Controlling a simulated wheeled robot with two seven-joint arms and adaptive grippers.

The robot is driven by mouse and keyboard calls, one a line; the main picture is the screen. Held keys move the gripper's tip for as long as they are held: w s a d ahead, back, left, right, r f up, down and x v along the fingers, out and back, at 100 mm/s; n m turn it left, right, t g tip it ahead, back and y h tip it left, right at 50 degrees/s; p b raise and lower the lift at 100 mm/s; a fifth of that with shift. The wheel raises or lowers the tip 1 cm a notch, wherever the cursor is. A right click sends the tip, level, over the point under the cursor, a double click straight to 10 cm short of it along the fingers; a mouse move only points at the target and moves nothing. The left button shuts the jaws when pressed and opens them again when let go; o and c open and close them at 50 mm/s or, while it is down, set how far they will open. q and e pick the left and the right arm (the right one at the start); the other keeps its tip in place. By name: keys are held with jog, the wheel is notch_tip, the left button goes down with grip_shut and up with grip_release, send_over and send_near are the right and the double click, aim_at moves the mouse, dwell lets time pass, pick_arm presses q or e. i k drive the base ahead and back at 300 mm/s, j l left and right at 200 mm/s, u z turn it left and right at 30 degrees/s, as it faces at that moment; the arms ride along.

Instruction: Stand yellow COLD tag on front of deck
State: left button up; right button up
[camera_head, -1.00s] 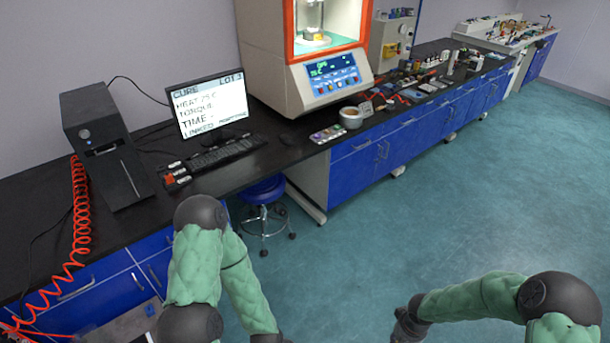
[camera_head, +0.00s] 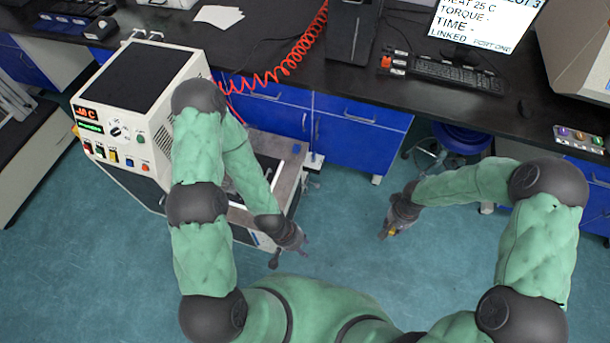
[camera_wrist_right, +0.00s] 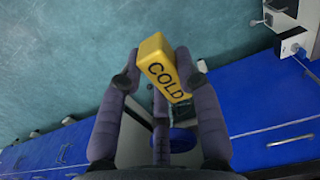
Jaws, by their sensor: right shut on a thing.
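The yellow COLD tag (camera_wrist_right: 163,66) is between the fingers of my right gripper (camera_wrist_right: 160,84) in the right wrist view, its black lettering facing the camera. In the head view my right gripper (camera_head: 387,234) hangs over the open floor, shut on the tag, which shows as a small yellow spot (camera_head: 393,233). My left gripper (camera_head: 289,257) is open and empty, low beside the white machine. A grey deck-like surface (camera_head: 286,180) lies right of that machine, partly hidden by my left arm. I cannot tell for sure that it is the deck.
The white cold unit (camera_head: 160,92) with a lit display and buttons stands at the left. A black bench (camera_head: 400,110) over blue drawers (camera_head: 355,140) runs behind, with a monitor (camera_head: 485,22) and keyboard (camera_head: 458,74). A coiled red hose (camera_head: 282,68) hangs near. The floor between my arms is clear.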

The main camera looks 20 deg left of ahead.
aim_at(295, 169)
jog(key=i+l+u, duration=0.1)
jog(key=u, duration=0.35)
jog(key=l+u, duration=0.1)
jog(key=u, duration=0.4)
jog(key=l+u, duration=0.2)
jog(key=u, duration=0.25)
jog(key=i+l+u, duration=0.1)
jog(key=u, duration=0.35)
jog(key=l+u, duration=0.75)
jog(key=u, duration=0.15)
